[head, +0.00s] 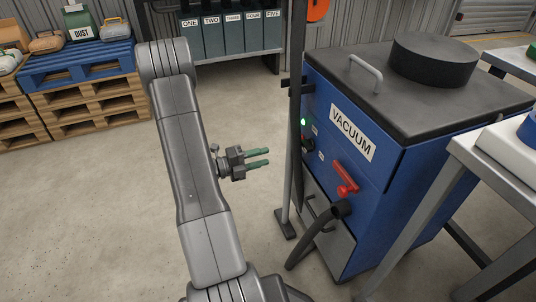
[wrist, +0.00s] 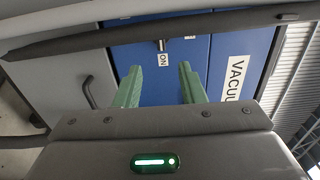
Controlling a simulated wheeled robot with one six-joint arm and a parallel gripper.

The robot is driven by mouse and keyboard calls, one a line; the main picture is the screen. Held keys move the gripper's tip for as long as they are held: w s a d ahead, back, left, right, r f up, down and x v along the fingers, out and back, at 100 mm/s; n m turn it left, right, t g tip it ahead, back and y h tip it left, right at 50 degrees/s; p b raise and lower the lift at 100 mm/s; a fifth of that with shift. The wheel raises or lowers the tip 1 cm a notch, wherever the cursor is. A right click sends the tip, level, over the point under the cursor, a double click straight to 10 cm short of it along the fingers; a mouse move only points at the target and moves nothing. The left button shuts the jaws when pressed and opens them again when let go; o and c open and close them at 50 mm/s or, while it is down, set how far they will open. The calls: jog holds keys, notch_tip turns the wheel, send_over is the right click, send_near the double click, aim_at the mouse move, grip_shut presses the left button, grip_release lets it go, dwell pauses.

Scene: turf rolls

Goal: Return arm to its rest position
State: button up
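My gripper (head: 268,157) is in the middle of the head view, at the end of my grey arm. Its two green fingers point right toward the blue vacuum unit (head: 388,198), with floor visible behind them. In the wrist view my gripper (wrist: 158,72) has its fingers apart with nothing between them. The blue front of the vacuum unit (wrist: 222,42) shows beyond them, turned sideways, with an ON label (wrist: 164,60). My arm reaches up through the head view, left of the vacuum unit.
A dark post (head: 294,110) stands between my gripper and the vacuum unit. The unit has a green light (head: 303,122), a red handle (head: 346,180) and a dark hose (head: 318,235). A metal table (head: 500,155) is at right. Pallets (head: 85,98) stand back left. Floor left of my arm is clear.

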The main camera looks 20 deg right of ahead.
aim_at(303, 146)
dwell(0.3)
jog(key=d+b, duration=0.1)
jog(key=d, duration=0.8)
jog(key=w+d+b, duration=0.1)
jog(key=d, duration=0.4)
jog(key=shift+r+b, duration=0.1)
jog(key=shift+b, duration=0.2)
jog(key=shift+w+a, duration=0.1)
jog(key=shift+a, duration=0.1)
